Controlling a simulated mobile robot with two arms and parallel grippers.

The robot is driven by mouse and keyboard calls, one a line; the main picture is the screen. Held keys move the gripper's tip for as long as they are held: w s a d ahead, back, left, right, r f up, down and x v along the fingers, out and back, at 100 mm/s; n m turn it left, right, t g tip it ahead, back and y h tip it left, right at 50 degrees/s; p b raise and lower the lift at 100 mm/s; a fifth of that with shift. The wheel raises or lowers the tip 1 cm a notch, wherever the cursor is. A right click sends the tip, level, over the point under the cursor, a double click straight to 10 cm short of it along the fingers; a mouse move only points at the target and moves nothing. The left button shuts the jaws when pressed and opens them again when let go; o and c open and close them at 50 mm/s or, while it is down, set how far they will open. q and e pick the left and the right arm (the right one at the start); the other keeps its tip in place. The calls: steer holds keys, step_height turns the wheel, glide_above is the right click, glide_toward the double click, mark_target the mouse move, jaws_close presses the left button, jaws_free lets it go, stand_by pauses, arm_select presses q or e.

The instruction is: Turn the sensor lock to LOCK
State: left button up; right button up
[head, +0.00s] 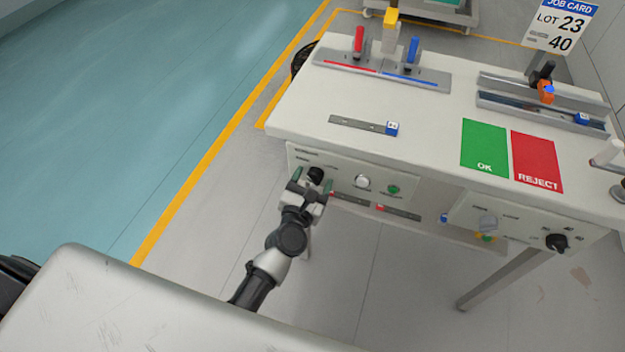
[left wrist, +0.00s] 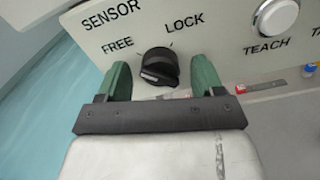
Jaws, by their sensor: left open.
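The sensor lock is a black rotary knob (left wrist: 160,68) on the white front panel, with FREE printed to its upper left and LOCK to its upper right. A pale mark shows on the knob's lower left; I cannot tell for sure which label it points to. In the head view the knob (head: 316,175) sits at the panel's left end. My left gripper (left wrist: 160,80) is open, its green fingertips on either side of the knob, apart from it as far as I can see. In the head view the left gripper (head: 312,187) is just below the knob. My right gripper is not in view.
A white TEACH button (left wrist: 274,17) is right of the knob, and a green button (head: 393,190) lies further right. Another black knob (head: 556,243) is on the right panel. The bench top (head: 300,115) above holds a green OK mat (head: 484,148) and a red REJECT mat (head: 537,160).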

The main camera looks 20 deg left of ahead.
arm_select(q)
steer(key=c, duration=0.9)
steer(key=shift+m, duration=0.3)
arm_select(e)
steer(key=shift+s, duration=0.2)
arm_select(q)
steer(key=shift+m, duration=0.6)
steer(key=shift+m+p, duration=0.45)
steer(key=shift+m, duration=0.35)
steer(key=m+p, duration=0.1)
steer(key=m, duration=0.3)
steer(key=shift+r, duration=0.1)
steer(key=m+p, duration=0.2)
steer(key=m, duration=0.4)
steer(key=shift+m+p, duration=0.85)
steer(key=shift+m, duration=1.35)
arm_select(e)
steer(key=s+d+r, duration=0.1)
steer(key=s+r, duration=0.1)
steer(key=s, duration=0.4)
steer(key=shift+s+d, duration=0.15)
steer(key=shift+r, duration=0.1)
